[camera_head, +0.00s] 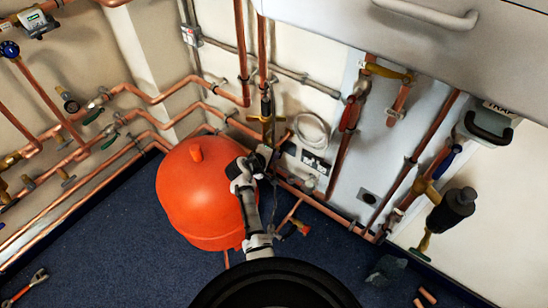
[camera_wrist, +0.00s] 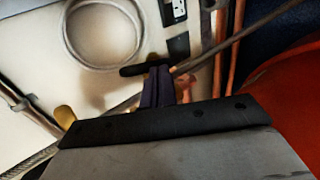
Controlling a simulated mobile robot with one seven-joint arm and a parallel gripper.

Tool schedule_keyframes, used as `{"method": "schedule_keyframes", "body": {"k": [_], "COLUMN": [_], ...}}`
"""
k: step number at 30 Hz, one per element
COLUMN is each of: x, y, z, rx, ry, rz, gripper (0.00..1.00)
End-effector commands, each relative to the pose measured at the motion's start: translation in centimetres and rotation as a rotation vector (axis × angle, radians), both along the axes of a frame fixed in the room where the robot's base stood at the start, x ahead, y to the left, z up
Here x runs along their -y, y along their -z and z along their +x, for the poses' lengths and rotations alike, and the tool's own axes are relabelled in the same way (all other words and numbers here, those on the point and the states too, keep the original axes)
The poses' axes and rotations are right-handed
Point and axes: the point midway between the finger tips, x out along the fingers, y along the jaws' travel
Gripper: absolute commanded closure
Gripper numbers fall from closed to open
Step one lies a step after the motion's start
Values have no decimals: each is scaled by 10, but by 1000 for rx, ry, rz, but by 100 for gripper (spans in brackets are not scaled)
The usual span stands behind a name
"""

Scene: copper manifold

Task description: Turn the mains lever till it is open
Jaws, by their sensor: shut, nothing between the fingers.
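My gripper (camera_head: 266,151) is at the pipework just right of the orange vessel, and its tips look shut and empty. In the wrist view the closed fingers (camera_wrist: 158,84) are dark and overlap the right part of a short black bar (camera_wrist: 131,70). I cannot tell whether they touch it. A yellow rounded end (camera_wrist: 65,117) shows left of the gripper body. In the head view a brass valve with a yellow crossbar (camera_head: 267,118) sits on the upright pipe just above my gripper. No label shows which lever is the mains one, and its setting cannot be read.
The orange vessel (camera_head: 200,195) stands close on the left. Other levers are red (camera_head: 350,113), yellow (camera_head: 390,72) and blue (camera_head: 446,161), on pipes to the right. A coiled white hose (camera_head: 311,130) and sockets (camera_head: 315,162) are on the wall behind.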

Motion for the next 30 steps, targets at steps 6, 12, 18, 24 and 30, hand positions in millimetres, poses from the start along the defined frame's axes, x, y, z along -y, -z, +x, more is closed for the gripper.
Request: {"method": "schedule_keyframes", "body": {"k": [6,12,18,24,30], "x": [-1,-1,-1,0,1], "y": [3,8,15,17,21], "z": [0,-1,-1,0,2], "rx": [28,68,155,172,171], "ry": [-1,-1,-2,0,0], "rz": [-20,-49,-114,-124,-123], "gripper": [100,100,100,100,100]}}
